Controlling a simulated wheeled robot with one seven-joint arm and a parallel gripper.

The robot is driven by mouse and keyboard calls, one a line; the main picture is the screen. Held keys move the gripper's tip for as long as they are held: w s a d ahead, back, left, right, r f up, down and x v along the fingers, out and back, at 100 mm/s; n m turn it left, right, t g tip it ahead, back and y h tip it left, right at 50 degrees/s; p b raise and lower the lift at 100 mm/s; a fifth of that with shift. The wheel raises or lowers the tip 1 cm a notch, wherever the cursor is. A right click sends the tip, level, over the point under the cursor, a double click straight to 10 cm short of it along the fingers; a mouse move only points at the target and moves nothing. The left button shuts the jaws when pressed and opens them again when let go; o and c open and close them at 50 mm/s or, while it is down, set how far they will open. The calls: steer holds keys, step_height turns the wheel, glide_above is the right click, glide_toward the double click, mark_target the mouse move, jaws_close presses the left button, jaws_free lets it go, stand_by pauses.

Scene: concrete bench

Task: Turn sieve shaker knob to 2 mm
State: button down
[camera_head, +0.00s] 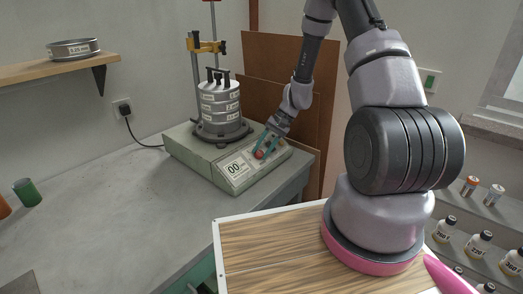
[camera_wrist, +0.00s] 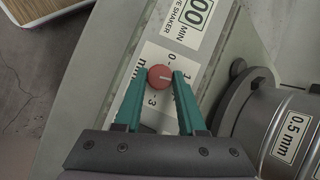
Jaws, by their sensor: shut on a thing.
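The sieve shaker (camera_head: 190,150) is a grey-green box with a round stack of sieves on top, standing on the bench. Its red knob (camera_wrist: 160,77) sits on a white scale label on the front panel; it also shows in the head view (camera_head: 259,154). My gripper (camera_wrist: 161,79) has its two teal fingers shut on the knob, one on each side. The knob's white mark points right in the wrist view, toward the right finger. A "0" and a "3" can be read on the scale; the fingers hide part of it, so the 2 mark cannot be made out.
A "00 MIN" display label (camera_wrist: 196,20) lies beside the knob. The sieve stack (camera_wrist: 290,130), marked 0.5 mm, is close to the right finger. A yellow clamp (camera_head: 206,46) on a post rises behind the shaker. The bench (camera_head: 110,215) is mostly clear to the left.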

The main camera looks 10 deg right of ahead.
steer(key=m+y, duration=0.1)
steer(key=m+t, duration=0.1)
steer(key=m, duration=0.1)
steer(key=shift+s+d+f+m+y, duration=0.1)
steer(key=shift+d+m+y, duration=0.05)
steer(key=shift+m+y, duration=0.2)
steer(key=shift+s+f+m+t+y, duration=0.1)
steer(key=shift+m+t+y, duration=0.35)
steer(key=shift+m, duration=0.55)
steer(key=shift+m+t+y, duration=0.2)
steer(key=shift+m+t, duration=0.35)
steer(key=shift+m, duration=0.4)
steer(key=c, duration=0.5)
jaws_free()
steer(key=v, duration=1.1)
